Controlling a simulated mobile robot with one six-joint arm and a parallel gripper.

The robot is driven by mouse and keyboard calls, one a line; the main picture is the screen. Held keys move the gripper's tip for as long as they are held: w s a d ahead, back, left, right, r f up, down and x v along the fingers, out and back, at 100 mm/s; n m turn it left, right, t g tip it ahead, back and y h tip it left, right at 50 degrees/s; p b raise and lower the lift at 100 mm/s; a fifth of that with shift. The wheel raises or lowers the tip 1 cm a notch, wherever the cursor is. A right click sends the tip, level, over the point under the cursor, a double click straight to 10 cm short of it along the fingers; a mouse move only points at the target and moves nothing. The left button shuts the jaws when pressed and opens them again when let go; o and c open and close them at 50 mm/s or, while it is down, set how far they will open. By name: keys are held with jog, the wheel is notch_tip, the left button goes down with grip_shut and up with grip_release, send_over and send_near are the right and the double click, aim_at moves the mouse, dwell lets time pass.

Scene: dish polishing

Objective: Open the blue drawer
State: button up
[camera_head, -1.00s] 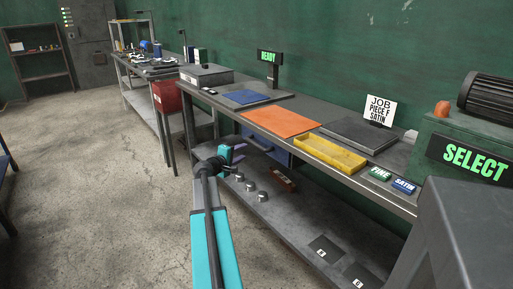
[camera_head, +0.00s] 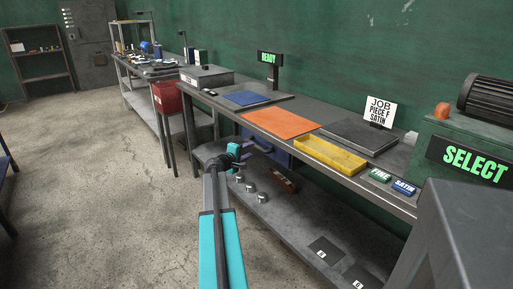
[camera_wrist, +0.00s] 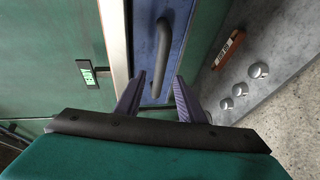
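The blue drawer (camera_head: 282,157) sits under the bench top, partly hidden behind the bench edge and my gripper. In the wrist view its blue front (camera_wrist: 183,22) carries a dark grey bar handle (camera_wrist: 162,45). My gripper (camera_head: 254,147) is just in front of the drawer. In the wrist view my gripper (camera_wrist: 159,77) is open, with one dark finger on each side of the handle's lower end in the picture. I cannot tell whether the fingers touch the handle. The drawer looks closed.
The bench top holds an orange mat (camera_head: 281,122), a yellow tray (camera_head: 330,155) and a dark plate (camera_head: 360,136). The lower shelf (camera_head: 305,218) holds several metal knobs and a red-brown block (camera_head: 284,180). A red bin (camera_head: 168,97) hangs at left. The floor at left is clear.

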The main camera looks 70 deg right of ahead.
aim_at(257, 146)
jog(key=shift+x, duration=3.9)
grip_shut()
